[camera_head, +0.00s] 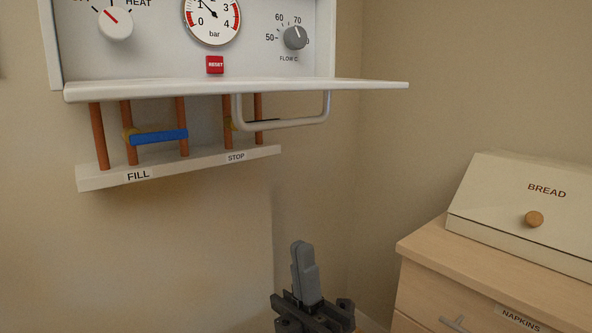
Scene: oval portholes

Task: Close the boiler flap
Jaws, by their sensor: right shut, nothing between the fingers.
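The boiler flap (240,90) is a white panel hinged at the bottom of the boiler front. It is folded down and sticks out about level towards me, with its edge seen nearly side-on. A grey bar handle (290,122) hangs from its underside. The boiler panel (160,55) above it is exposed, with a gauge, knobs and a red reset button. My right gripper (304,262) points up at the bottom middle, well below the flap and handle and apart from them. Its fingers are together and empty. My left gripper is not in view.
Copper pipes (98,137) run from the boiler down to a white strip (205,165) labelled FILL and STOP. A blue lever (158,137) sits across them. A bread box (525,215) stands on a wooden drawer unit (420,252) at right. The wall between is clear.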

